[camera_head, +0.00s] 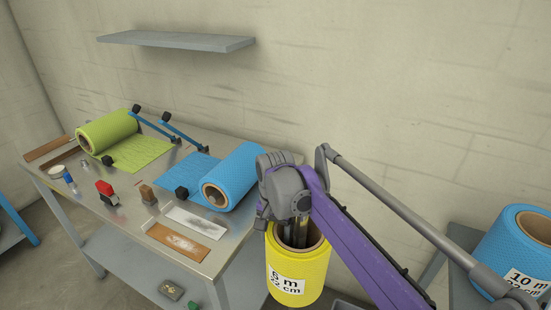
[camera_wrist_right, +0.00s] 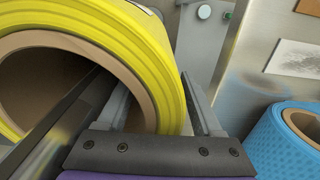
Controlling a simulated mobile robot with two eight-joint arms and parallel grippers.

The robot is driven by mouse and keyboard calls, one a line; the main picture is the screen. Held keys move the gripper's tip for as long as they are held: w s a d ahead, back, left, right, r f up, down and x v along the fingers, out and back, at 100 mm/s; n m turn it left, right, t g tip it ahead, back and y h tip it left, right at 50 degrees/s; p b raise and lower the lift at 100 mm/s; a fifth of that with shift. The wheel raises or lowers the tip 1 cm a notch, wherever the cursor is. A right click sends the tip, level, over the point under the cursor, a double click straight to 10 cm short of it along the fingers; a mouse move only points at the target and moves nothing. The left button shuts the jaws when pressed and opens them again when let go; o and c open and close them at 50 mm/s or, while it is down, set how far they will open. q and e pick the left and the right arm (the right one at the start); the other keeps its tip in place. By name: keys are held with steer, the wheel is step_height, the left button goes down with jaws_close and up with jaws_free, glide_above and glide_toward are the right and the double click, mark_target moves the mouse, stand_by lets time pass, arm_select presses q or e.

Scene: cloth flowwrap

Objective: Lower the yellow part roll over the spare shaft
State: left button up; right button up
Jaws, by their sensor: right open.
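The yellow part roll (camera_head: 297,276) stands upright below my right gripper (camera_head: 292,232) in the head view, with a white label on its side. In the wrist view, the yellow roll (camera_wrist_right: 148,45) fills the upper left, with its brown core open towards the camera. My right gripper (camera_wrist_right: 155,88) is open, with one finger at the core side and the other outside the roll, the wall between them. A dark bar (camera_wrist_right: 50,115) reaches into the core; I cannot tell whether it is the spare shaft. My left gripper is not in view.
A metal workbench (camera_head: 135,205) at left carries a green roll (camera_head: 105,130), a blue roll (camera_head: 235,175) and small tools. Another blue roll (camera_head: 500,250) stands at the right. A grey shelf (camera_head: 178,41) is on the wall.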

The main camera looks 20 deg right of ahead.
arm_select(q)
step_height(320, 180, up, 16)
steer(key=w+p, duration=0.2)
steer(key=p, duration=1.2)
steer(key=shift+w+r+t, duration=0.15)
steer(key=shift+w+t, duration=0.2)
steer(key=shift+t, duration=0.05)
arm_select(e)
step_height(320, 180, up, 29)
steer(key=shift+r, duration=0.2)
